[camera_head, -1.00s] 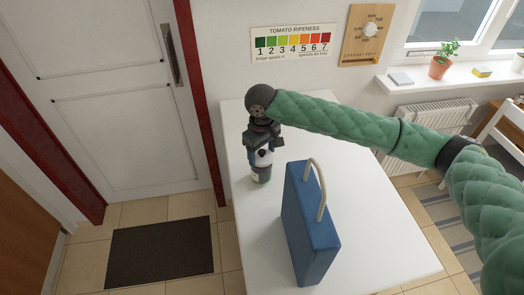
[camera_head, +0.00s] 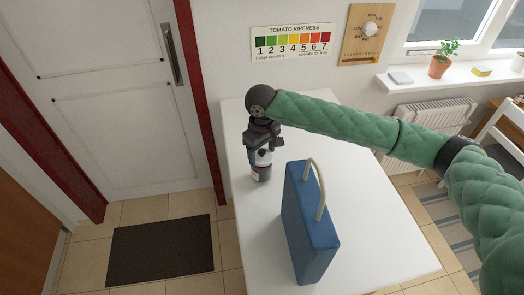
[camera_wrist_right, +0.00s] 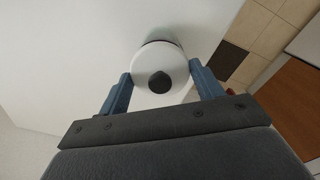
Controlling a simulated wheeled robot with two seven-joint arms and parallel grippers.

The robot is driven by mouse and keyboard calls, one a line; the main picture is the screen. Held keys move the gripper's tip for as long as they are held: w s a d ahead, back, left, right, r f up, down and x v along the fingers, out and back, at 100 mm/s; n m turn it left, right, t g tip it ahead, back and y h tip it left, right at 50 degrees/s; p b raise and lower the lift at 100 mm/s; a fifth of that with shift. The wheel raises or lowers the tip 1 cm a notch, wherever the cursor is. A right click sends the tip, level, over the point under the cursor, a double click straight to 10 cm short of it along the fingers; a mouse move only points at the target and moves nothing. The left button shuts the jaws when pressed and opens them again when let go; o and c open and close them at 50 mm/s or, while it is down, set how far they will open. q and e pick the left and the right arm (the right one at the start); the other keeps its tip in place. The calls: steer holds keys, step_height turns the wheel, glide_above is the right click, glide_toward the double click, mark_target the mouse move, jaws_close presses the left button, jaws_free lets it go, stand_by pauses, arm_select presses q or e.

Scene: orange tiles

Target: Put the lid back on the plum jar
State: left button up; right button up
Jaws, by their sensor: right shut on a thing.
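The plum jar (camera_head: 261,174) stands upright near the left edge of the white table (camera_head: 375,240). My right gripper (camera_head: 262,155) points down directly above it. In the right wrist view its two blue fingers (camera_wrist_right: 160,76) are shut on opposite sides of the round white lid (camera_wrist_right: 147,62), which has a black knob. The lid is at the jar's mouth in the head view; I cannot tell whether it is seated or just above. A dark edge of the jar shows behind the lid in the wrist view. My left gripper is not in view.
A blue case (camera_head: 309,225) with a beige handle stands on the table just right of the jar. The front right of the table is clear. A white wall with a ripeness chart (camera_head: 291,42) is behind, and a radiator (camera_head: 430,125) is at the back right.

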steer(key=shift+f+p, duration=0.15)
steer(key=shift+p, duration=0.7)
stand_by(0.9)
stand_by(0.3)
steer(key=o, duration=1.2)
steer(key=shift+r+p, duration=3.45)
steer(key=shift+r, duration=0.05)
jaws_close()
